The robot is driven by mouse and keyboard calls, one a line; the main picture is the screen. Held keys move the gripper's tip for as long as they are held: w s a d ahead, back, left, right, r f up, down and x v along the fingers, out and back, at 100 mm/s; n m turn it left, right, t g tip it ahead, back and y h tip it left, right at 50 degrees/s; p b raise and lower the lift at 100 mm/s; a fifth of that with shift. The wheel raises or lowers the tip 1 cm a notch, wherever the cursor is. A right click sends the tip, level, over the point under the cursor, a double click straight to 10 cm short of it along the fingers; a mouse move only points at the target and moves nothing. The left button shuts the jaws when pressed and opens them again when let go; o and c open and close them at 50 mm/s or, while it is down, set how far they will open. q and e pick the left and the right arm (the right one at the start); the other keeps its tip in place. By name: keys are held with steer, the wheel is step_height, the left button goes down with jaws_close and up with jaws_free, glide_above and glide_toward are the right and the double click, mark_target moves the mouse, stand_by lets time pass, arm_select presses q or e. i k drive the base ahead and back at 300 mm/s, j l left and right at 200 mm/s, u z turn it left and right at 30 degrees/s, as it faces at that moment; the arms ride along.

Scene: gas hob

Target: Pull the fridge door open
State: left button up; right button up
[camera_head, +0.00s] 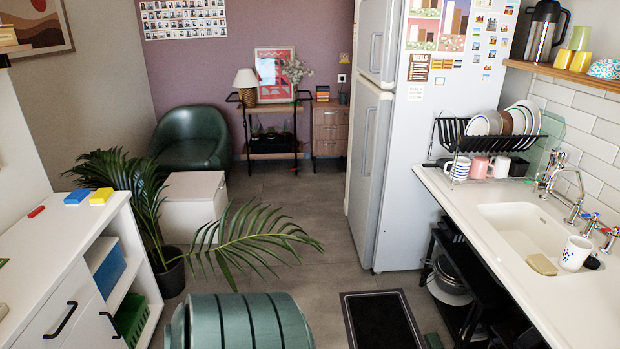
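The fridge (418,190) is tall and white and stands right of the middle, with pictures and magnets on its side. Its doors face left and are seen at a steep angle. The upper door (384,25) has a vertical handle (375,52). The larger lower door (365,180) has a long vertical handle (368,138). Both doors look shut. Neither of my grippers shows in the head view, and nothing touches the handles.
Grey floor (320,235) lies free before the fridge. A green ribbed object (240,325) stands at the bottom middle, a palm (250,240) behind it. A white cabinet (60,250) is left; a sink counter (470,205) and dark mat (380,320) are right.

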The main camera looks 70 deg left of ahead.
mark_target(374, 105)
steer(key=u, duration=1.9)
steer(key=i+j, duration=0.3)
steer(key=i, duration=0.15)
steer(key=i+j+u, duration=0.15)
steer(key=i, duration=0.25)
steer(key=i+j, duration=0.35)
steer(key=i+j+u, duration=0.15)
steer(key=i, duration=0.4)
steer(key=j, duration=0.1)
